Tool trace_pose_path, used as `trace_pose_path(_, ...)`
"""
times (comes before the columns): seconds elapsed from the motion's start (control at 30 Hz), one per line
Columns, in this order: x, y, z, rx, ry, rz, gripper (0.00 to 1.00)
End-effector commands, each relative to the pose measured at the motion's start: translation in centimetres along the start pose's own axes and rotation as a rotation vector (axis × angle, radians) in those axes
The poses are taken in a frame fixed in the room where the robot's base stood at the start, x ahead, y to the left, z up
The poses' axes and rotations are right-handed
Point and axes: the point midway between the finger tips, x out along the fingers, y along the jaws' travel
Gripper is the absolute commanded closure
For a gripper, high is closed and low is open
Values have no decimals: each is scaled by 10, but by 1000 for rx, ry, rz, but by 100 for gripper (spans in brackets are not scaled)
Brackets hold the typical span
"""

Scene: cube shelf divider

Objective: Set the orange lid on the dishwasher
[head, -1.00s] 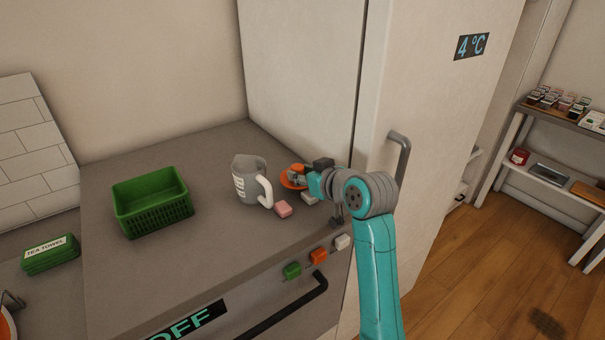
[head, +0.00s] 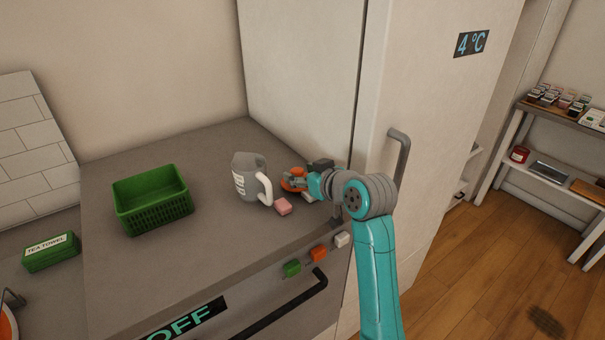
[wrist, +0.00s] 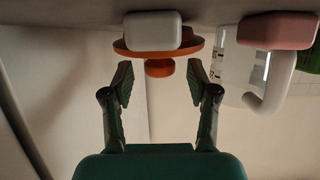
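The orange lid (head: 296,173) is at the right of the dishwasher top, between the grey mug and the fridge, partly hidden by my gripper. In the wrist view, which is upside down, the lid (wrist: 207,43) is level with its knob up, behind a white block (wrist: 153,31). The block hides its middle, and I cannot see its underside. My gripper (wrist: 160,77) is open, with a fingertip on each side of the knob and gaps between. In the head view my gripper (head: 296,183) reaches in from the right. The dishwasher top (head: 150,262) is grey.
A green basket (head: 152,200) stands further left. The fridge (head: 428,110), with its handle (head: 402,155), rises close on the right. The front of the dishwasher top is clear.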

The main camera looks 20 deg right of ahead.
Motion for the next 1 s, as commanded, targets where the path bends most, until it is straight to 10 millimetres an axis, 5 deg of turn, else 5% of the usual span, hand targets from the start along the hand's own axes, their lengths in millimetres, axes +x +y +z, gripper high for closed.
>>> trace_pose_path(0.07,3,0,9,7,-20,-3,41)
trace_pose_path(0.27,-2,0,-5,5,-17,-2,41)
trace_pose_path(0.7,-91,1,-7,3,-8,1,41)
trace_pose_path(1.0,-121,0,-8,3,-7,-1,41)
